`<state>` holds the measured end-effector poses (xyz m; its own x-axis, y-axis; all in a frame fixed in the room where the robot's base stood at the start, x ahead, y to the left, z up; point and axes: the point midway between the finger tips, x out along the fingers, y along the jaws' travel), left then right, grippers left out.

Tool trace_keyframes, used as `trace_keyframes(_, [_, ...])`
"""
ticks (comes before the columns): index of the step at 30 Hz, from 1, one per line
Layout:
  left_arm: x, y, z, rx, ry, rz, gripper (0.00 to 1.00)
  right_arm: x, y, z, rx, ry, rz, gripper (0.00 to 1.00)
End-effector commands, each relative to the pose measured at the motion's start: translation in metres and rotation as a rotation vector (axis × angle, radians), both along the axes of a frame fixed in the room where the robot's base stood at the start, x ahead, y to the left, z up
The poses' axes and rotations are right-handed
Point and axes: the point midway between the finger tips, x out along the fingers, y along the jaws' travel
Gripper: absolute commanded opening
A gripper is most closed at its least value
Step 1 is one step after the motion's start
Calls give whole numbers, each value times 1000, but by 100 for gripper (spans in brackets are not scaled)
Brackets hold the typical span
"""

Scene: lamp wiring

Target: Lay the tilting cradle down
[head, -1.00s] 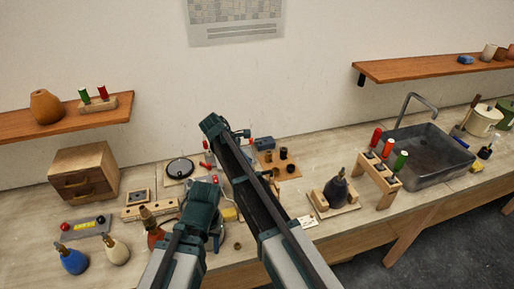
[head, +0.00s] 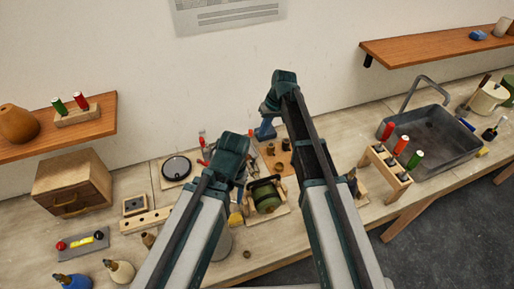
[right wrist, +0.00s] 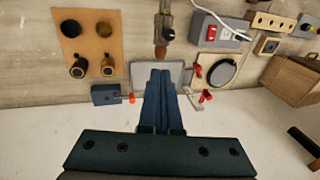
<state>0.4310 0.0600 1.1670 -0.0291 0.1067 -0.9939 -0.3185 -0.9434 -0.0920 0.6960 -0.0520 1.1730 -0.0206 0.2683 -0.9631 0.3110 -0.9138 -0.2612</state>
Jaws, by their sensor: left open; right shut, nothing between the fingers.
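A wooden-based cradle (head: 282,207) with a green rounded body (head: 266,197) and dark side parts stands mid-bench in the head view. I take it for the tilting cradle; its tilt is hard to judge. My left gripper (head: 238,198) is just left of it, pointing down, open and apart from it as far as I can see. My right gripper (head: 266,130) is beyond the cradle, near the wall. In the right wrist view its blue fingers (right wrist: 164,103) are shut and empty, in front of a grey plate (right wrist: 142,74).
A brown board with cups (right wrist: 90,28) lies near the right gripper. A blue box with a red knob (right wrist: 106,95) and red clamps (right wrist: 196,71) flank its fingers. A wooden rack (head: 379,163) and a sink (head: 437,137) stand right. A drawer chest (head: 72,183) stands left.

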Motion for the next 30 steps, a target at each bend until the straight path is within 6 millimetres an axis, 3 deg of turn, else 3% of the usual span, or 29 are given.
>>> trace_keyframes(11, [0, 0, -21, 0, -1, 2, 50, 0, 5, -21, -2, -1, 3, 0])
trace_keyframes(30, [1, 0, -111, 1, -3, -5, 50, -2, 29, -111, -3, 0, 4, 0])
